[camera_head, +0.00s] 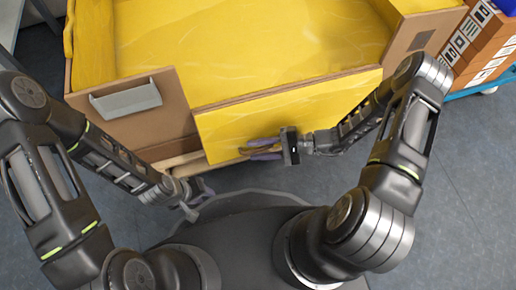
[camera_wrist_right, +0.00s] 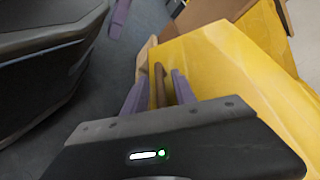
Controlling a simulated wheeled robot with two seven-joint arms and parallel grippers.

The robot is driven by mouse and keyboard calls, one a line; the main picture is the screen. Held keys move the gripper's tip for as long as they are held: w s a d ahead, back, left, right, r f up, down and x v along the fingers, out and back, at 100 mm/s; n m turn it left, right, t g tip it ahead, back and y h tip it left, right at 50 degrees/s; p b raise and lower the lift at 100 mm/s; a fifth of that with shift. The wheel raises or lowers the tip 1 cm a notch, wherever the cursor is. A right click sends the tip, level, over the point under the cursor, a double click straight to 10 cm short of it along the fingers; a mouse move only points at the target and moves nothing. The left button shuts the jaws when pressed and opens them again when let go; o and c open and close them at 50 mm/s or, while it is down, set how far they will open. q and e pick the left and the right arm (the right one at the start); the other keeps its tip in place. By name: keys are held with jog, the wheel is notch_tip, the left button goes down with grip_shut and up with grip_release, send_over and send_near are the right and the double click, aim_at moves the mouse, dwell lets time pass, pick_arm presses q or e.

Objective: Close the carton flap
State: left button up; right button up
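The large carton (camera_head: 165,122) has brown walls and a yellow inside, and it stands open in front of me. Its yellow flap (camera_head: 300,108) hangs outward at the front, and it also shows in the right wrist view (camera_wrist_right: 225,62). My right gripper (camera_head: 262,150) is at the flap's lower edge. In the right wrist view its two purple fingers (camera_wrist_right: 158,92) stand apart on either side of a brown strip (camera_wrist_right: 158,80), with gaps visible. My left gripper (camera_head: 200,192) hangs below the carton's front, away from the flap; its finger opening is unclear.
A grey holder (camera_head: 127,99) is fixed to the carton's front wall. Orange-brown boxes with labels (camera_head: 480,45) stand at the upper right on a blue wheeled base (camera_head: 490,82). The grey floor (camera_head: 465,180) at the right is clear.

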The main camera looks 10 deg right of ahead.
jog(key=shift+c, duration=0.4)
grip_shut()
dwell(0.9)
